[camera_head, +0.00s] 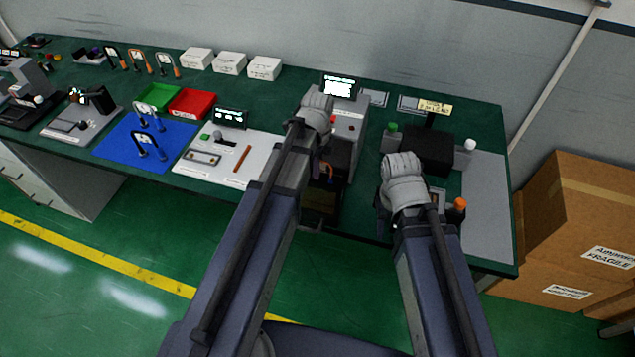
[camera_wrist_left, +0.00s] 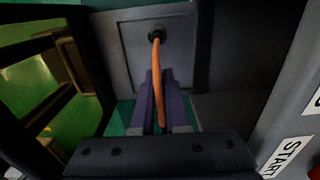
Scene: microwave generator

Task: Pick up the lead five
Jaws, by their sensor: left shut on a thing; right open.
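In the left wrist view, an orange lead (camera_wrist_left: 160,62) comes out of a round black socket (camera_wrist_left: 157,34) on a grey panel and runs down between the purple fingers of my left gripper (camera_wrist_left: 159,98). The fingers are shut on it. In the head view, my left gripper (camera_head: 321,165) is low at the open front of the grey tester, with a bit of the orange lead (camera_head: 330,172) beside it. My right gripper (camera_head: 383,208) is open and mostly hidden by its own arm at the table's front edge. I cannot read a number on the lead.
The grey tester (camera_head: 349,122) with a lit screen stands behind my left gripper. A black box (camera_head: 427,148) stands behind my right arm, with an orange-capped bottle (camera_head: 457,209) close by. A blue mat (camera_head: 122,148) and red tray (camera_head: 193,102) lie left. Cardboard boxes (camera_head: 580,215) stand right.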

